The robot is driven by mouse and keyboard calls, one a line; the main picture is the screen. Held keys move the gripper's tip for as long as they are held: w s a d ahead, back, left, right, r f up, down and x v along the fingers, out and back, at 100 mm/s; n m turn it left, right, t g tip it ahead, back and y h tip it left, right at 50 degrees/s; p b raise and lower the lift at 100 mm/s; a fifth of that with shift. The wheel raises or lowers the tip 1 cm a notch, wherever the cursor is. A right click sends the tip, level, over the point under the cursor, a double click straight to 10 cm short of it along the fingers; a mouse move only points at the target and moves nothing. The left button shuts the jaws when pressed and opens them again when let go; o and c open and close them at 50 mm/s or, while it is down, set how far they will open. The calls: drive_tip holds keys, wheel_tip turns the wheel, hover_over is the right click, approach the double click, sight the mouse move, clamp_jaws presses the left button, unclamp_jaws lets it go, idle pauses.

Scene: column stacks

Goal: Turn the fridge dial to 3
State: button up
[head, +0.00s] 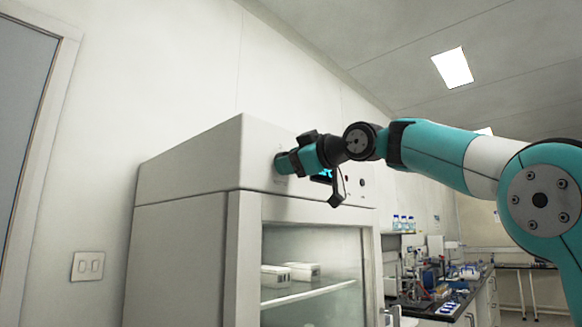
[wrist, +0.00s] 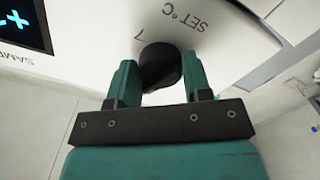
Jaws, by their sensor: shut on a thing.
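The fridge (head: 190,165) is a tall off-white cabinet with a glass door in the head view. Its dial (wrist: 160,66) is a round black knob on the white top panel in the wrist view. My gripper (wrist: 158,80) has its two teal fingers on either side of the dial and is shut on it. The print "SET °C" and a "7" show on the panel beside the dial; other dial marks are hidden or out of view. In the head view my gripper (head: 282,163) is against the fridge's top panel and hides the dial.
A dark display (wrist: 22,22) with cyan signs lies beside the dial. White boxes (head: 290,271) sit on a shelf behind the glass door. A lab bench (head: 440,305) with bottles and instruments stands at the right. A wall switch (head: 88,266) is at the left.

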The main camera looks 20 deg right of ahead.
drive_tip(key=n+b, duration=0.1)
drive_tip(key=n, duration=0.3)
drive_tip(key=shift+n, duration=0.4)
idle(0.4)
drive_tip(key=o, duration=0.9)
drive_tip(key=shift+s+d, duration=0.1)
drive_tip(key=b+v, duration=0.3)
drive_tip(key=v, duration=1.4)
